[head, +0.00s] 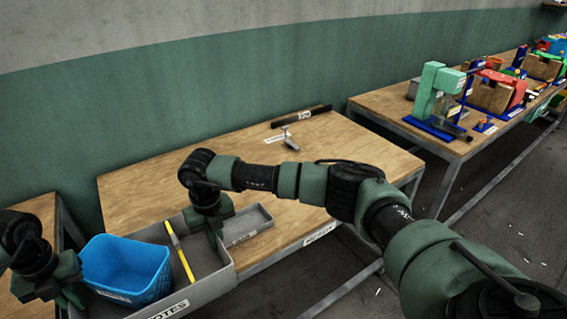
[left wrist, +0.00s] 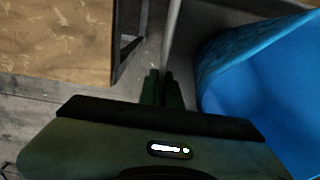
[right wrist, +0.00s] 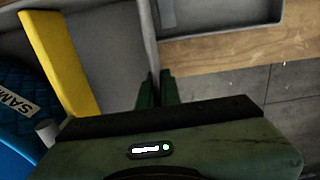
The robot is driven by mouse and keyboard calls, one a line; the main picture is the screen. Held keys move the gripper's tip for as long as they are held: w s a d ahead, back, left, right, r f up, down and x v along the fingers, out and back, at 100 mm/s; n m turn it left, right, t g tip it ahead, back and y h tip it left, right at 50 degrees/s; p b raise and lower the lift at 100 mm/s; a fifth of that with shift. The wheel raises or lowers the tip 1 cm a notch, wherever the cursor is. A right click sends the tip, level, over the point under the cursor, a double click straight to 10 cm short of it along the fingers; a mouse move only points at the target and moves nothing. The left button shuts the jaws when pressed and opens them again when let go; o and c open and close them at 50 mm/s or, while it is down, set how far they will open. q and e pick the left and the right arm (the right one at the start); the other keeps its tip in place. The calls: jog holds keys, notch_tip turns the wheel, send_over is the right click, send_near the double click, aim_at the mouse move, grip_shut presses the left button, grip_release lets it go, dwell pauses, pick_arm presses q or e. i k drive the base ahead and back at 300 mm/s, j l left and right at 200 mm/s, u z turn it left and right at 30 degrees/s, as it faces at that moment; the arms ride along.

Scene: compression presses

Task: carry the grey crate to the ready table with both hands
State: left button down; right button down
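The grey crate (head: 212,287), with a label ending in "OTES", is at the lower left of the head view, beside the left front of the ready table (head: 150,190). It holds a blue basket (head: 125,265) and a yellow bar (head: 180,250). My left gripper (head: 72,290) is at its left wall; in the left wrist view its fingers (left wrist: 162,88) are close together around the wall (left wrist: 172,30). My right gripper (head: 212,225) is at the right wall; its fingers (right wrist: 157,90) are close together on the wall in the right wrist view. The crate's underside is hidden.
A shallow grey tray (head: 247,226) lies at the table's front edge, right beside the crate. A small grey tool (head: 290,138) and a dark bar (head: 302,116) lie farther back. The table's middle is clear. Another table with presses (head: 435,95) stands right. A wooden table (head: 35,215) is left.

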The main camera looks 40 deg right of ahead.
aim_at(361, 154)
jog(key=l, duration=2.55)
jog(key=i+l, duration=0.1)
jog(key=l, duration=0.3)
jog(key=i+l, duration=0.1)
jog(key=l, duration=0.3)
jog(key=i+l, duration=0.1)
jog(key=l, duration=0.3)
jog(key=i+l, duration=0.1)
jog(key=l, duration=0.3)
jog(key=i+l, duration=0.15)
jog(key=l, duration=0.2)
